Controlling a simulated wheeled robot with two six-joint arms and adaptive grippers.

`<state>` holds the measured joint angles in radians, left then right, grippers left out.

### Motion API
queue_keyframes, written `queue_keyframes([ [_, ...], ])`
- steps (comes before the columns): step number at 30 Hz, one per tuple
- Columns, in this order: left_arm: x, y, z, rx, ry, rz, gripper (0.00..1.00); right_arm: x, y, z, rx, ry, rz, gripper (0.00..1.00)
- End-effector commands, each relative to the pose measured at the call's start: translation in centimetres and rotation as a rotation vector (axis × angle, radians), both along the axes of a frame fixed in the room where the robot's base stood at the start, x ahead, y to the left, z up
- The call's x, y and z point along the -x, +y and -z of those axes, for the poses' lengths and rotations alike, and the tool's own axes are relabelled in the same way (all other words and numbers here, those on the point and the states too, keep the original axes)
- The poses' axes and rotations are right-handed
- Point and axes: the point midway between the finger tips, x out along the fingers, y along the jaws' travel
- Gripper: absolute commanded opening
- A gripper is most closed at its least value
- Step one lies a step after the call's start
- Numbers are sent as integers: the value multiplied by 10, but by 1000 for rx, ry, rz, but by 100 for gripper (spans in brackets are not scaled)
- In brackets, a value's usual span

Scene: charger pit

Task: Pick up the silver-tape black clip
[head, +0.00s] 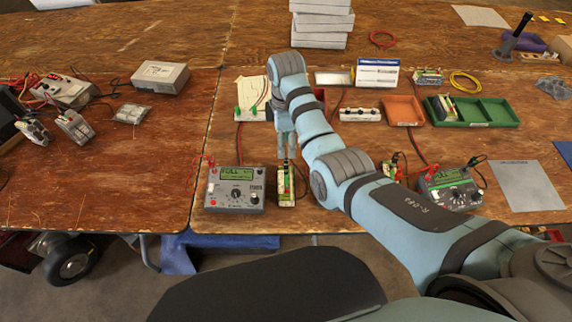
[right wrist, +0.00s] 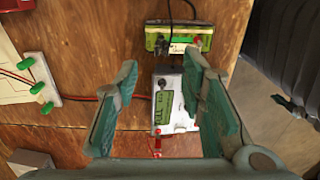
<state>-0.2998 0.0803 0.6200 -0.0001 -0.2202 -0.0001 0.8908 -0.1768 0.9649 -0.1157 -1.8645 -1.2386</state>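A charger (head: 235,189) with a lit FULL display stands at the table's front edge, and it also shows in the right wrist view (right wrist: 174,112). Beside it stands a battery pack (head: 286,190), also in the right wrist view (right wrist: 184,32). A black clip (right wrist: 158,44) with a black lead is at one end of this pack, a red clip (right wrist: 199,40) at the other. I cannot make out silver tape on the black clip. My right gripper (head: 286,152) is open and empty above the pack, its fingers (right wrist: 160,70) apart. My left gripper is out of view.
A second charger (head: 447,187) with a battery pack (head: 392,172) stands to the right. Behind are an orange tray (head: 403,103), a green tray (head: 494,110) and a white board with green clips (head: 246,84). Bare wood lies left of the first charger.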

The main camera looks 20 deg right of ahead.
Motion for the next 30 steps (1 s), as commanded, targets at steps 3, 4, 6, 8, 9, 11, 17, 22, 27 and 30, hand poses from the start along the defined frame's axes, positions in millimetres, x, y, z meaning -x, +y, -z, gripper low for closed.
queue_keyframes([
  [3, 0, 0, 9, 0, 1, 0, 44, 0, 0, 30, 0, 1, 1, 37],
  [4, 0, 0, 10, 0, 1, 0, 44, 0, 0, 34, 0, 0, 2, 37],
  [6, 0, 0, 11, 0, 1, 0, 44, 1, 0, 42, 0, 0, 2, 37],
  [8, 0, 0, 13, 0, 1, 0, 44, 1, 0, 50, 0, 0, 3, 37],
  [9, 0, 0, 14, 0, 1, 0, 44, 2, 1, 57, 0, 0, 3, 37],
  [11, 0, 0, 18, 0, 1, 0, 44, 4, 2, 70, 0, 0, 3, 37],
  [17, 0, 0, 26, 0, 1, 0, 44, 4, 2, 93, 0, -3, 5, 37],
  [22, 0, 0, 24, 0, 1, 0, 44, 4, 2, 92, 0, -3, 5, 33],
  [27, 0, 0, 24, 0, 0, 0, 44, 4, 2, 91, 0, -3, 5, 6],
  [30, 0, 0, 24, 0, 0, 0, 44, 4, 2, 91, 0, -3, 5, 0],
])
